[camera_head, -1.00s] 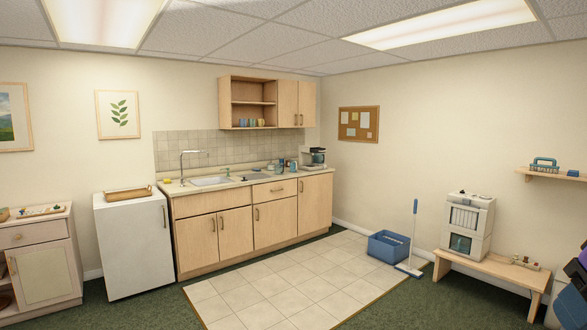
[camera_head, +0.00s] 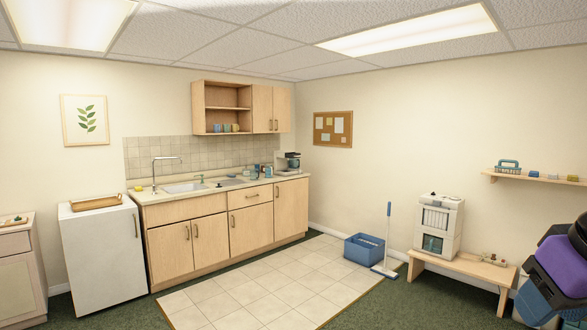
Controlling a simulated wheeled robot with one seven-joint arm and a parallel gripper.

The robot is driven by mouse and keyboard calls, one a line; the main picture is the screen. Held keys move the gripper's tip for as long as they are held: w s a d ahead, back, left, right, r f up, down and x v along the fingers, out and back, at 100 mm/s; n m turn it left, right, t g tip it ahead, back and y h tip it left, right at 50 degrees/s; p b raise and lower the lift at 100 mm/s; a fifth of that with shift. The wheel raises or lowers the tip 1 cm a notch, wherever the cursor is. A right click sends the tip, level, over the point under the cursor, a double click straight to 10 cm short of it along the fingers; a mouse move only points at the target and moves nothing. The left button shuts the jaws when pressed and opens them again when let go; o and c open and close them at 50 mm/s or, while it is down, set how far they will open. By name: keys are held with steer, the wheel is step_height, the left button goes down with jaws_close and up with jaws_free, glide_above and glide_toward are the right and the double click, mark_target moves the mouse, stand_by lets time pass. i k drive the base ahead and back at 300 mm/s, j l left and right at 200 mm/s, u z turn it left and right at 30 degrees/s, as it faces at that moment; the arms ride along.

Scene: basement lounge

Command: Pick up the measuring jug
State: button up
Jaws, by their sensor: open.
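I cannot pick out the measuring jug for certain. Several small blue and pale items (camera_head: 268,171) stand on the kitchen counter (camera_head: 150,197) between the sink and the coffee maker, too small to tell apart. Small cups (camera_head: 226,128) stand in the open wall cabinet (camera_head: 228,97). Part of my arm, purple and dark, shows at the right edge. My gripper is not in view.
A white fridge (camera_head: 104,255) with a tray on top stands left of the counter. A blue crate (camera_head: 364,250), a mop (camera_head: 387,240) and a low bench (camera_head: 465,267) line the right wall. The tiled floor (camera_head: 260,290) before the counter is clear.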

mark_target(269, 168)
steer(key=i+u, duration=0.25)
steer(key=i, duration=6.75)
steer(key=i+z, duration=0.1)
steer(key=i, duration=0.55)
steer(key=i+j+z, duration=0.15)
steer(key=i, duration=0.5)
steer(key=i+j+z, duration=0.1)
steer(key=i, duration=0.55)
